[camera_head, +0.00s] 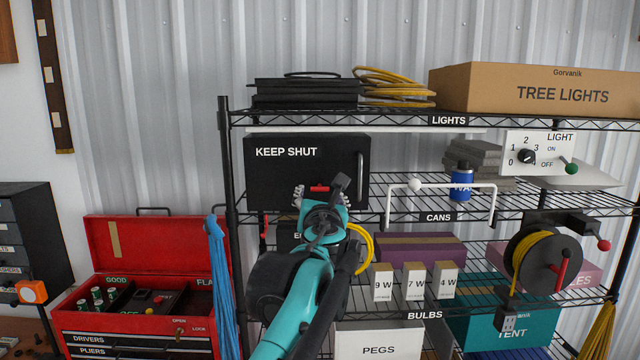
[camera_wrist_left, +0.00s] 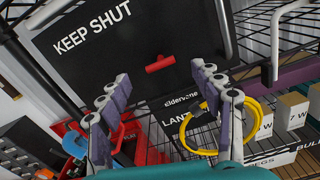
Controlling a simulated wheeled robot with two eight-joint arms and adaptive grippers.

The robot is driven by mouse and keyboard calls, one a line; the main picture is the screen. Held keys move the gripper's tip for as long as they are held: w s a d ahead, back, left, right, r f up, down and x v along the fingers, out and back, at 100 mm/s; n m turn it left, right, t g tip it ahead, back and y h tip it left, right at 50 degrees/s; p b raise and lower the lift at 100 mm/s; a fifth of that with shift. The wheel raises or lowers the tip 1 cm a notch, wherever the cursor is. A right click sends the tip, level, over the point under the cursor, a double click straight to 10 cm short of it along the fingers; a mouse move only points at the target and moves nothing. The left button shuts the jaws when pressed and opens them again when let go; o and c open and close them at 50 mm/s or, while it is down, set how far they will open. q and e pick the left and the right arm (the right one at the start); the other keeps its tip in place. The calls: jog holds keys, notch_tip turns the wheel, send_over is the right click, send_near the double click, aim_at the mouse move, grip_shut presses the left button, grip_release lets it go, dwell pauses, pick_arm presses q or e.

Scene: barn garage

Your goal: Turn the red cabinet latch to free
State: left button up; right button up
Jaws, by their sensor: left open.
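The red latch (camera_head: 319,188) is a short bar on the lower front of the black cabinet (camera_head: 290,168) marked KEEP SHUT. The bar lies about level in the head view. In the left wrist view the latch (camera_wrist_left: 160,64) shows just beyond the fingertips, slightly tilted. My left gripper (camera_head: 320,194) is open in front of the cabinet's lower part, its fingers spread to either side of the latch. In the left wrist view the gripper (camera_wrist_left: 160,78) is empty, with the latch apart from both fingers. The cabinet door looks closed. My right gripper is not in view.
A vertical handle (camera_head: 360,176) stands out at the door's right. A white bracket bar (camera_head: 440,186) juts from the shelf farther right. Below are a yellow coil (camera_head: 361,250) and small bulb boxes (camera_head: 414,281). A red toolbox (camera_head: 140,270) stands at lower left.

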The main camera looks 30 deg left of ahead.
aim_at(320, 190)
pick_arm(q)
jog(key=x, duration=0.4)
jog(key=shift+w+a+f+p, duration=0.1)
jog(key=shift+w+a+p, duration=0.1)
jog(key=shift+w+p, duration=0.1)
jog(key=shift+w+a, duration=0.15)
jog(key=shift+w, duration=0.15)
jog(key=shift+c, duration=0.2)
jog(key=c, duration=1.1)
